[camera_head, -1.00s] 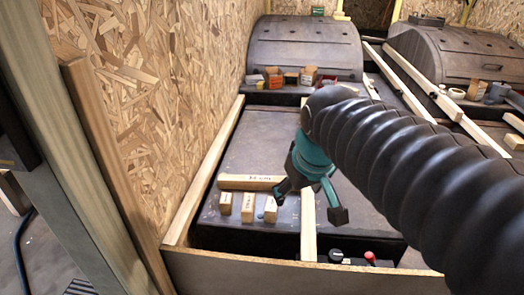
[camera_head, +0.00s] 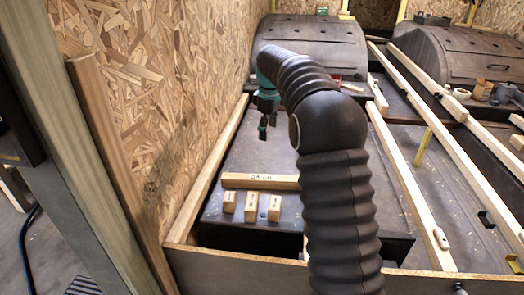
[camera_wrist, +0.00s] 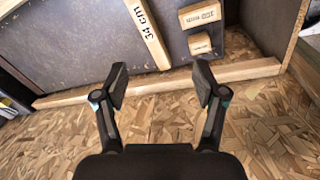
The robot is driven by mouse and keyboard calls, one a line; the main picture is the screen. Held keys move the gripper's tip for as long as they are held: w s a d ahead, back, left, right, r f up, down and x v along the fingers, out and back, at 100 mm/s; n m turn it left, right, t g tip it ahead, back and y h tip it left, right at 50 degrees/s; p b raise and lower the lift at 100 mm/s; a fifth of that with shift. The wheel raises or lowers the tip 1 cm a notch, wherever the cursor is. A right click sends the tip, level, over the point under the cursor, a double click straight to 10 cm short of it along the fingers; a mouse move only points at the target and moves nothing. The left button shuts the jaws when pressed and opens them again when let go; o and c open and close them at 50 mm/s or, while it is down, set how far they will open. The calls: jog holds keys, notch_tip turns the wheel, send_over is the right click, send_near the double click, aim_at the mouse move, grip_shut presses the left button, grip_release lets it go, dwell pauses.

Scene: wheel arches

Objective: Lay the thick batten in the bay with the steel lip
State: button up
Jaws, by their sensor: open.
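A pale wooden batten (camera_head: 260,181) marked "34 cm" lies crosswise on the dark deck at the left. It also shows in the wrist view (camera_wrist: 148,35). Short wooden blocks with print, one of them here (camera_head: 251,206), lie in a row in front of it; their print is too small to read surely. My gripper (camera_head: 263,130) is above the deck beyond the batten, beside the chipboard wall. The wrist view shows its two fingers (camera_wrist: 161,82) apart with nothing between them. I cannot tell which piece is the thick batten, nor pick out a steel lip.
A wheel arch (camera_head: 310,40) stands behind the gripper and another (camera_head: 450,50) to the right. Long rails (camera_head: 405,180) run along the deck at the right. A chipboard wall (camera_head: 165,90) bounds the left. My arm hides part of the middle deck.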

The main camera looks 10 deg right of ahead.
aim_at(263, 177)
jog(key=w+f+n+g, duration=0.1)
jog(key=w+f+n, duration=0.1)
jog(key=w+f, duration=0.4)
jog(key=w+f+n, duration=0.2)
jog(key=w+f, duration=0.1)
jog(key=f, duration=1.3)
jog(key=f+b, duration=0.1)
jog(key=f, duration=0.5)
jog(key=shift+w+f, duration=0.2)
jog(key=shift+f, duration=0.15)
grip_shut()
jog(key=shift+r+p, duration=1.5)
jog(key=shift+r, duration=0.9)
jog(key=shift+r+p, duration=0.35)
jog(key=shift+r, duration=1.75)
